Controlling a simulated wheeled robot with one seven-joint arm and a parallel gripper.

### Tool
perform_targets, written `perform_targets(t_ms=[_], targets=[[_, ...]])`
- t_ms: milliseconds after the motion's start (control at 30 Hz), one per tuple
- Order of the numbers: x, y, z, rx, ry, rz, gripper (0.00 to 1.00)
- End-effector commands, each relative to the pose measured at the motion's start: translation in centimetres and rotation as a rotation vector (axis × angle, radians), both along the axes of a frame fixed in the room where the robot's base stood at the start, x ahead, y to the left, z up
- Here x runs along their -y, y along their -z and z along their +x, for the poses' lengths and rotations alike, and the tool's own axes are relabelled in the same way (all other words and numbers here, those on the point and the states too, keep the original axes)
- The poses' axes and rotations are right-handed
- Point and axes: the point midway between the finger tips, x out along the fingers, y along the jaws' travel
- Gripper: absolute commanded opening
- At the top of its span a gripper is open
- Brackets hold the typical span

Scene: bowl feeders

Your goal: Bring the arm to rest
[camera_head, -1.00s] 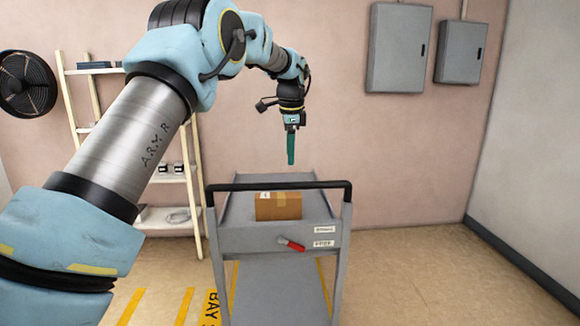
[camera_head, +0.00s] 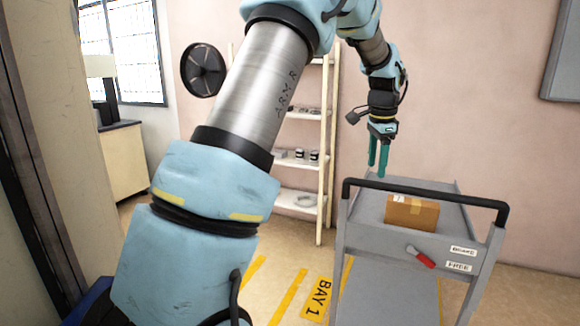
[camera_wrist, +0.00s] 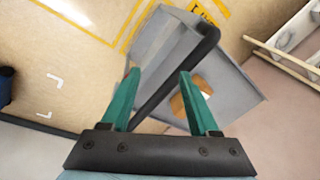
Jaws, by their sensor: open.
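My gripper (camera_head: 378,172) hangs at the end of my blue arm, fingers pointing down, above the far left side of the grey cart. Its two green fingers are apart with nothing between them. In the wrist view my gripper (camera_wrist: 160,88) also shows open and empty, with the cart handle visible beyond the fingers. My arm is raised and bent, reaching forward and to the right.
A grey cart (camera_head: 350,240) with a black handle and red brake lever stands below my gripper. A cardboard box (camera_head: 412,213) lies on its top. A shelf rack (camera_head: 325,150) stands behind, left of my gripper. Yellow floor lines mark BAY 1.

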Motion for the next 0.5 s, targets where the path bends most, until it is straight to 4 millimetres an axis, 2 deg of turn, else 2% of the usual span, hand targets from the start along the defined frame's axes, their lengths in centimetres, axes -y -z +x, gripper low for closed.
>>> perform_targets(t_ms=[33,167,300,400,500], targets=[[-3.7,0.5,-0.5,-0.011,-0.11,-0.012,0.61],[-11.7,2.3,-2.9,-0.03,-0.393,-0.05,0.61],[-19.6,4.4,-7.4,-0.049,-0.703,-0.091,0.61],[-24.2,5.9,-11.4,-0.059,-0.915,-0.118,0.61],[-27.6,7.2,-15.2,-0.066,-1.095,-0.14,0.61]])
